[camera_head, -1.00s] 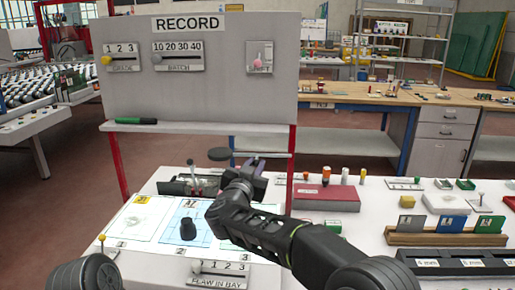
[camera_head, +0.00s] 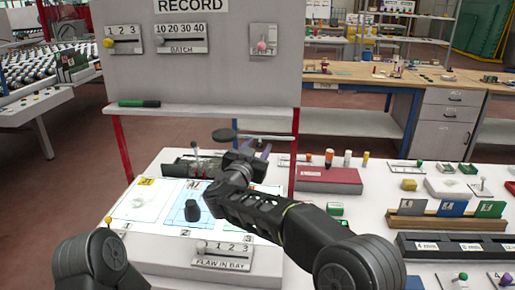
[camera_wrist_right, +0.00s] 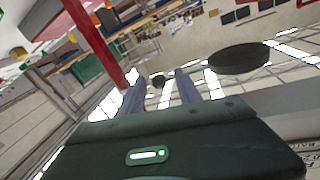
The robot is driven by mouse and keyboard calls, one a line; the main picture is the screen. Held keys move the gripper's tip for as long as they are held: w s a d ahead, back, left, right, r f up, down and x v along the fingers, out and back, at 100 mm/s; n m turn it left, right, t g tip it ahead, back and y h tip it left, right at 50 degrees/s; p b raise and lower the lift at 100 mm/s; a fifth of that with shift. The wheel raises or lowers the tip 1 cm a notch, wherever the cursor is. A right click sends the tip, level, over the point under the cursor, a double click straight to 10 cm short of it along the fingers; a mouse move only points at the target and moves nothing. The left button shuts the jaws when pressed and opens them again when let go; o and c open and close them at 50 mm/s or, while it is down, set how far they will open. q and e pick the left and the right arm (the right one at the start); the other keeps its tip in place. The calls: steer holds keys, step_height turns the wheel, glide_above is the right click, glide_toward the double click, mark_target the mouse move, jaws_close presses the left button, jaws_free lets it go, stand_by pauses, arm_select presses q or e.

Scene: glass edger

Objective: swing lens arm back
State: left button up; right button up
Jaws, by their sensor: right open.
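The lens arm shows as a dark round disc (camera_head: 224,134) on a thin bar (camera_head: 268,138) that runs right toward the board's red post. My right gripper (camera_head: 255,150) is open beside the bar, just below it in the head view; I cannot tell whether it touches. In the right wrist view the dark disc (camera_wrist_right: 238,57) lies to the right of my two fingers (camera_wrist_right: 158,90), outside them. A small dark round thing (camera_wrist_right: 158,80) shows between the fingertips, seemingly farther off. My left gripper is out of view; only my left arm shows at bottom left.
The RECORD board (camera_head: 195,60) stands behind, with a green marker (camera_head: 139,104) on its ledge. A dark knob (camera_head: 192,209) stands on the sheets below my right arm. A red box (camera_head: 328,180) and slotted wooden rack (camera_head: 445,225) are to the right.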

steer(key=b+v, duration=0.1)
steer(key=v, duration=0.7)
steer(key=shift+b, duration=0.3)
